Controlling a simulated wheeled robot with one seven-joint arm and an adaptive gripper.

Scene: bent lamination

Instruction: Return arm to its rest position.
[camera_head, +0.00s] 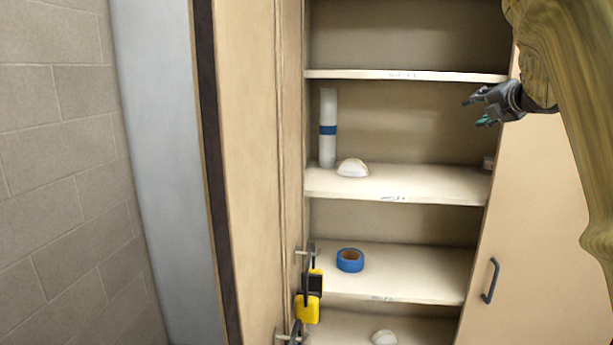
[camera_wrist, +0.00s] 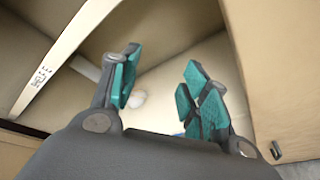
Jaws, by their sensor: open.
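My gripper (camera_head: 474,108) is at the upper right in the head view, in front of the right side of the open cabinet at the height of its upper shelves. In the wrist view my gripper (camera_wrist: 158,92) shows two teal-padded fingers spread apart with nothing between them. My arm (camera_head: 575,90) comes down along the right edge of the head view. Part of the cabinet's right side is hidden behind it.
The cabinet shelves hold a white roll with a blue band (camera_head: 327,128), a white dome-shaped item (camera_head: 352,168), a blue tape roll (camera_head: 350,260) and another white item (camera_head: 384,338). A yellow-and-black object (camera_head: 308,306) hangs by the left door (camera_head: 245,150). The right door (camera_head: 530,230) stands open. A block wall (camera_head: 60,180) is left.

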